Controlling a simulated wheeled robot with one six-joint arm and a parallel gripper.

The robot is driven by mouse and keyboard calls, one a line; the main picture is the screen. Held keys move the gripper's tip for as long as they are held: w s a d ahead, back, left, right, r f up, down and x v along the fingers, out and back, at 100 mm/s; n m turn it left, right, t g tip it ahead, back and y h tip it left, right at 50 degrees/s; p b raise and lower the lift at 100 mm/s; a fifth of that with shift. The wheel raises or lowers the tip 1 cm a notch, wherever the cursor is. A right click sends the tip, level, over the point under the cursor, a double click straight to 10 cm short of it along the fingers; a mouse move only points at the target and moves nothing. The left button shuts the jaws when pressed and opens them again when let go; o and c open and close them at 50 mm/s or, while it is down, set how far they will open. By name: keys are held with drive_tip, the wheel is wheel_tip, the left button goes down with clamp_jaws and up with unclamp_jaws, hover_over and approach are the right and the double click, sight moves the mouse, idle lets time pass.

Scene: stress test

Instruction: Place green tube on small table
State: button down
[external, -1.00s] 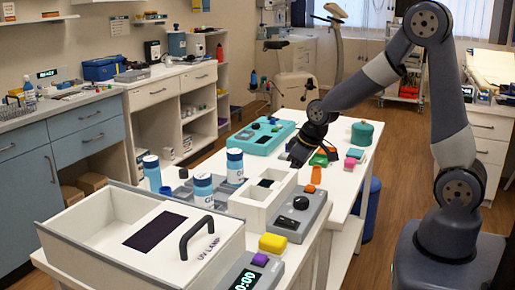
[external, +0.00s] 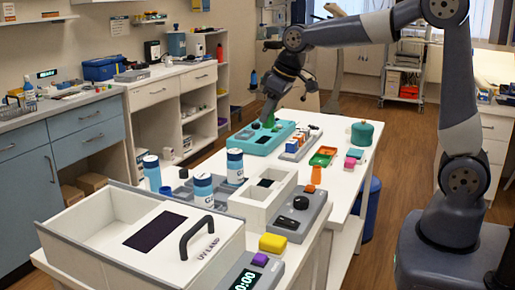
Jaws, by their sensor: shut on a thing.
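My gripper (external: 268,113) points down over the teal device (external: 250,145) at the far end of the white table (external: 335,150). It is shut on a small green thing, which looks like the green tube (external: 269,121). The tube shows just below the fingers; I cannot tell whether its lower end touches the device. Which surface counts as the small table is not clear from this view.
A rack (external: 298,147) with small coloured tubes stands right of the teal device. A white open box (external: 262,203) and blue-and-white bottles stand nearer.

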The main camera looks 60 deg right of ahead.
drive_tip(key=w+a+f+n+y+p, duration=0.1)
drive_tip(key=w+a+n+p, duration=0.1)
drive_tip(key=w+a+p, duration=0.6)
drive_tip(key=w+a+n+y+p, duration=0.15)
drive_tip(key=w+a, duration=0.45)
drive_tip(key=a, duration=0.7)
drive_tip(key=shift+h, duration=0.45)
drive_tip(key=shift+s+f+b, duration=0.1)
drive_tip(key=shift+f+b, duration=1.25)
drive_tip(key=shift+f, duration=4.8)
drive_tip(key=shift+f, duration=0.25)
drive_tip(key=shift+s+f+b, duration=0.1)
drive_tip(key=shift+f+b, duration=0.15)
drive_tip(key=shift+b, duration=0.2)
